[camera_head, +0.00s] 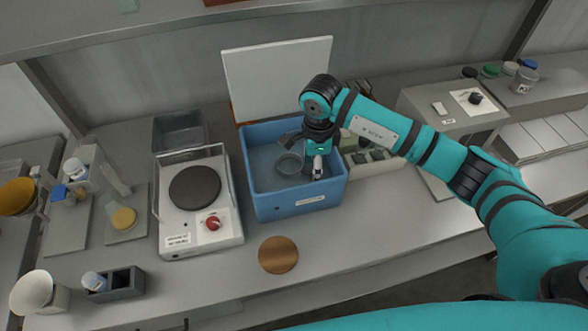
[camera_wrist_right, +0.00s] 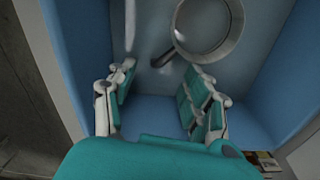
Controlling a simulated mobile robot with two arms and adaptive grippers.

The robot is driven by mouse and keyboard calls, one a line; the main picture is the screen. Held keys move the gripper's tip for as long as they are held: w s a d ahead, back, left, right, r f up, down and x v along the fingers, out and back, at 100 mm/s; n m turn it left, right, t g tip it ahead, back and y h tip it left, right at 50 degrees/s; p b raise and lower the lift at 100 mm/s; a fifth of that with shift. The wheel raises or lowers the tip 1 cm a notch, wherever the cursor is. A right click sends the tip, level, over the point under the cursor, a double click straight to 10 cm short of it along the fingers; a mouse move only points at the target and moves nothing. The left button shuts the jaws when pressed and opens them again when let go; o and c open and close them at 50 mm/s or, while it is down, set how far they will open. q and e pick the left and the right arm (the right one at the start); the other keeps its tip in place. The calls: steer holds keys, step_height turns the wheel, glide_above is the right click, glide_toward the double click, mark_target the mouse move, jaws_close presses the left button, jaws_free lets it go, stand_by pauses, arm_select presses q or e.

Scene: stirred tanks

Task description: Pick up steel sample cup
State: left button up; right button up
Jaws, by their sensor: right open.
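The steel sample cup (camera_head: 289,165) is a round grey cup with a short handle, lying inside the blue bin (camera_head: 297,204). In the right wrist view the cup (camera_wrist_right: 236,22) is at the top, partly cut off, its dark handle pointing down and left toward the gap between my fingers. My right gripper (camera_head: 317,168) reaches down into the bin just right of the cup. In the wrist view my right gripper (camera_wrist_right: 160,80) is open and empty, its fingertips short of the cup's bowl. My left gripper is not in view.
The bin's blue walls surround the gripper closely. A white lid or board (camera_head: 278,75) stands behind the bin. A hotplate (camera_head: 196,188) is on its left, and a brown disc (camera_head: 278,254) lies in front. A grey rack (camera_head: 368,160) is on the right.

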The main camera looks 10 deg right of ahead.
steer(key=shift+f, duration=0.2)
steer(key=shift+s+a+f+p, duration=0.1)
steer(key=shift+f+p, duration=0.25)
steer(key=shift+p, duration=0.2)
step_height(320, 180, down, 4)
steer(key=shift+r+p, duration=0.15)
steer(key=shift+p, duration=0.65)
steer(key=shift+f, duration=0.3)
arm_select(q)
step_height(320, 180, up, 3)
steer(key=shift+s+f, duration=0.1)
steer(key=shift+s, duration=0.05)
arm_select(e)
jaws_close()
